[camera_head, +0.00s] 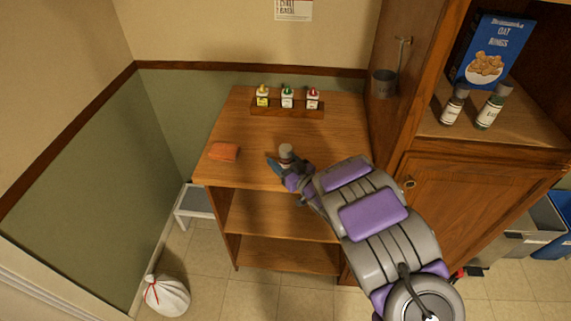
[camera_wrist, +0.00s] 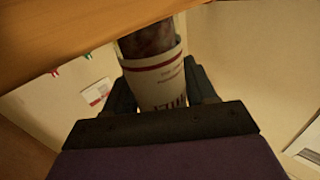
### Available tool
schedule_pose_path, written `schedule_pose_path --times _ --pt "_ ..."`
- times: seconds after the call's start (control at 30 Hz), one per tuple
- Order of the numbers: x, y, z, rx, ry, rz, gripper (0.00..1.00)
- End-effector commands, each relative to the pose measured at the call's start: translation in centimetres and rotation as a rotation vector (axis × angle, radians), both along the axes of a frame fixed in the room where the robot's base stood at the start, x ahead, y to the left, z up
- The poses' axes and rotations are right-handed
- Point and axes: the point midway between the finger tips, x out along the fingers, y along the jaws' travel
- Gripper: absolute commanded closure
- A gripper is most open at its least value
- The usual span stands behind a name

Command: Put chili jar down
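The chili jar (camera_head: 286,151) shows its grey lid in the head view, over the front part of the wooden shelf unit's top (camera_head: 255,133). In the wrist view the jar (camera_wrist: 157,80) has a white label with a red band and dark red contents. My gripper (camera_head: 285,168) is around the jar, with a dark finger on each side of it in the wrist view (camera_wrist: 163,95). It looks shut on the jar. The jar's far end lies close to the wooden surface in the wrist view; I cannot tell whether they touch. My gripper hides the jar's lower part in the head view.
A wooden rack (camera_head: 287,112) with three small bottles stands at the back of the top. A tall cabinet (camera_head: 450,185) borders the right, holding a blue cereal box (camera_head: 489,48) and two jars. The middle top is clear.

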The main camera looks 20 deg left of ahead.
Motion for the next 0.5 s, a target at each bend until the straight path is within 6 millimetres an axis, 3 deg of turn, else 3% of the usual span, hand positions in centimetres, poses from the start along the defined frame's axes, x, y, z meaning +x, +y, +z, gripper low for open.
schedule_pose_path --times 0.5 --pt "-0.02 0.14 -0.1 -0.002 0.0 0.001 0.91"
